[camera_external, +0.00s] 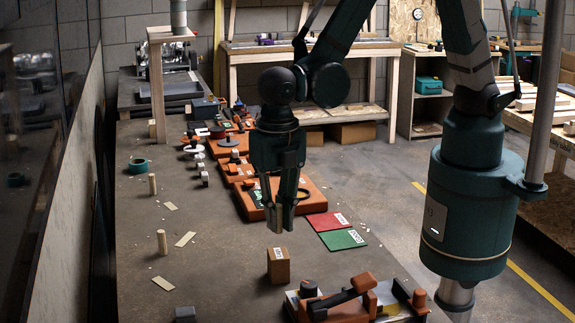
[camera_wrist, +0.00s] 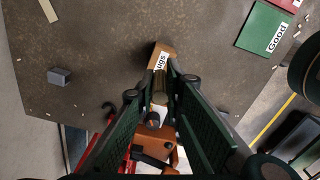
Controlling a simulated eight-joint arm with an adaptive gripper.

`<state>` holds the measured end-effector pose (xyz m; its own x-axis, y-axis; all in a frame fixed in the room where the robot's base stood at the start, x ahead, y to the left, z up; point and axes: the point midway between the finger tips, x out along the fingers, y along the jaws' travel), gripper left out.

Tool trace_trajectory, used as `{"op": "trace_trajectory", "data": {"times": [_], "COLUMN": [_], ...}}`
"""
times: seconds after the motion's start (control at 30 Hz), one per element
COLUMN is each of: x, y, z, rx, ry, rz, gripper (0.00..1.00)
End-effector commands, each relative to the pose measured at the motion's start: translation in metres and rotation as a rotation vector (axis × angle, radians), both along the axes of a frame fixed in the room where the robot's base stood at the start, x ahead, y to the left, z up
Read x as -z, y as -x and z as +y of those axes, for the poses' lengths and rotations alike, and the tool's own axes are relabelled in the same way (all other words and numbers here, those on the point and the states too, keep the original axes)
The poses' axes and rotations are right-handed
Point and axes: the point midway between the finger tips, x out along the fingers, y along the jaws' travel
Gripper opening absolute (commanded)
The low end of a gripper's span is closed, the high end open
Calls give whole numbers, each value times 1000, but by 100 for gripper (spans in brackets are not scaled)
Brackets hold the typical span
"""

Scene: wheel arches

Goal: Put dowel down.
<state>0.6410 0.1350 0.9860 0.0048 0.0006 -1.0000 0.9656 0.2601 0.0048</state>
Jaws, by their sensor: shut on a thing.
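My gripper (camera_external: 280,210) hangs fingers down above the table. It is shut on a dowel, which shows as a short tan piece between the fingers (camera_wrist: 160,97) in the wrist view; the fingers hide much of it. In the external view the fingertips are a little above and behind a small wooden box (camera_external: 278,267) with a white label, apart from it as far as I can tell. The box also shows just beyond the fingertips in the wrist view (camera_wrist: 165,50). Two other pale dowels stand upright on the left of the table (camera_external: 162,242), (camera_external: 152,184).
An orange clamp fixture (camera_external: 350,298) stands at the front edge. A red mat (camera_external: 328,221) and a green mat (camera_external: 342,240) labelled Good lie at the right edge. Orange trays (camera_external: 237,170) line the back right. A grey block (camera_external: 185,314) sits front left.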

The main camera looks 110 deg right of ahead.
Motion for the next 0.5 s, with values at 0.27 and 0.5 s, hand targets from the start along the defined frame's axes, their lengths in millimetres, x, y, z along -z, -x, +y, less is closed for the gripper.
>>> {"op": "trace_trajectory", "data": {"times": [0.27, 0.5], "x": [12, 11], "y": [0, 0], "z": [0, 0], "rx": [0, 0], "ry": [0, 0], "rz": [0, 0], "gripper": [5, 5]}}
